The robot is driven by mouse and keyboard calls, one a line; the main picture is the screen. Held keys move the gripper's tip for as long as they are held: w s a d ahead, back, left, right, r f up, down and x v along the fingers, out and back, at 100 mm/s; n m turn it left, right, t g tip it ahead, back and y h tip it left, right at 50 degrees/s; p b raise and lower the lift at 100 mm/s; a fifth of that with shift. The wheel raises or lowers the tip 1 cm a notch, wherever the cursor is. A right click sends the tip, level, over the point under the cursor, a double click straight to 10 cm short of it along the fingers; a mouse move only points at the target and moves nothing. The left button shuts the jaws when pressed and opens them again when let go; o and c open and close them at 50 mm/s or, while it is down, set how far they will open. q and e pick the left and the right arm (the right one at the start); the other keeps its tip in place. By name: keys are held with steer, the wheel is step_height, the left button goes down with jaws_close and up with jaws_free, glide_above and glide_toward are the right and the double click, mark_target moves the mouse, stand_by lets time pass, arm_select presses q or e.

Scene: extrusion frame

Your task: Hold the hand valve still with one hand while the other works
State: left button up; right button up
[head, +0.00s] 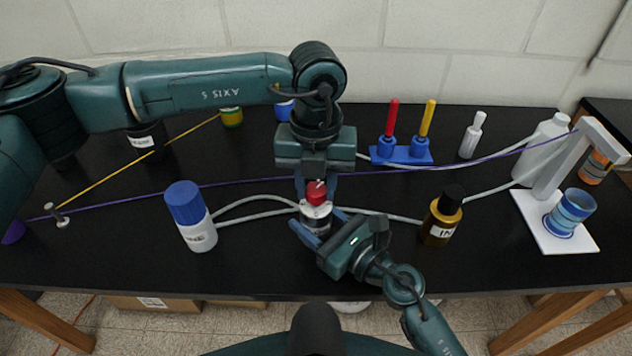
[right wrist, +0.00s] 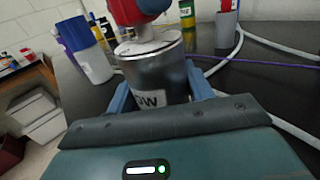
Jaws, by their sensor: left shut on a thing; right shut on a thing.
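The hand valve has a metallic, labelled body (head: 317,218) and a red knob (head: 316,194) on top. It stands upright at the middle of the black table. My left gripper (head: 315,188) points down from above and is shut on the red knob. My right gripper (head: 319,224) comes from the front right and is shut around the valve body. In the right wrist view the body (right wrist: 155,75) sits between my right fingers, with part of its label showing. The knob (right wrist: 138,10) is cut off at the top there.
A purple cord (head: 250,182) crosses behind. A blue rack (head: 401,155) and white stand (head: 553,222) are farther right.

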arm_select(q)
steer(key=shift+c, duration=0.8)
steer(key=m, duration=0.6)
steer(key=shift+m, duration=0.3)
steer(key=m, duration=0.3)
steer(key=shift+m, duration=0.3)
steer(key=m, duration=0.3)
steer(key=shift+m, duration=0.4)
steer(key=m, duration=1.3)
steer(key=shift+m, duration=0.7)
